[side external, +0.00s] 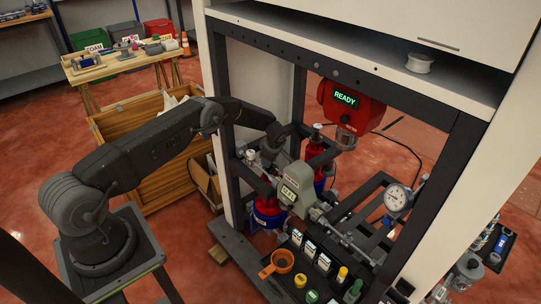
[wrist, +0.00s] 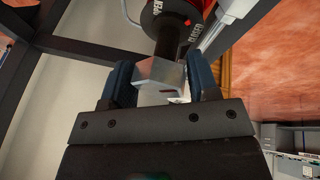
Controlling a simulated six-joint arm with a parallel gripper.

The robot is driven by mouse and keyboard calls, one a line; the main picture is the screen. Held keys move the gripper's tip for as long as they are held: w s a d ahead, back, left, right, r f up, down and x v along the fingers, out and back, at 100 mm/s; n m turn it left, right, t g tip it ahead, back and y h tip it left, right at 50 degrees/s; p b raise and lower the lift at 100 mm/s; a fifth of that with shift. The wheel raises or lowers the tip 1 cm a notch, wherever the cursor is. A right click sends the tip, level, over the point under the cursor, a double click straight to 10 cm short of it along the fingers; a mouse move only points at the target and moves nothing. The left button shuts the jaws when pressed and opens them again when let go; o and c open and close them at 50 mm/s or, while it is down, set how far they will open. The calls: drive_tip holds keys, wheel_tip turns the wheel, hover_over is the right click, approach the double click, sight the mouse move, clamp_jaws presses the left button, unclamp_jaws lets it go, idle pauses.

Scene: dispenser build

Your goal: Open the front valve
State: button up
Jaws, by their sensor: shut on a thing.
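My gripper (wrist: 160,84) has its two dark blue finger pads on either side of a silver metal block (wrist: 158,72) and is shut on it. In the side external view my gripper (side external: 268,153) is inside the frame, above a red cylinder with a blue band (side external: 268,212). There the grip itself is too small and partly hidden to make out.
A grey unit with a small lit display (side external: 295,188) stands close right of my gripper. A dark frame post (side external: 224,130) is close on the left. A red "READY" unit (side external: 344,103) hangs at right, with a gauge (side external: 396,197) below.

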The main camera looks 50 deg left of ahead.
drive_tip(key=shift+w, duration=0.1)
drive_tip(key=n+g, duration=0.1)
drive_tip(key=n, duration=0.2)
drive_tip(key=shift+n, duration=0.3)
drive_tip(key=o, duration=0.9)
drive_tip(key=shift+c, duration=0.2)
drive_tip(key=m+t, duration=0.1)
drive_tip(key=m, duration=0.2)
drive_tip(key=m+t, duration=0.1)
drive_tip(key=m, duration=0.2)
drive_tip(key=m+h, duration=0.1)
drive_tip(key=m, duration=0.2)
drive_tip(key=m+t+h, duration=0.1)
drive_tip(key=m, duration=0.2)
drive_tip(key=shift+t, duration=0.3)
drive_tip(key=shift+c, duration=0.3)
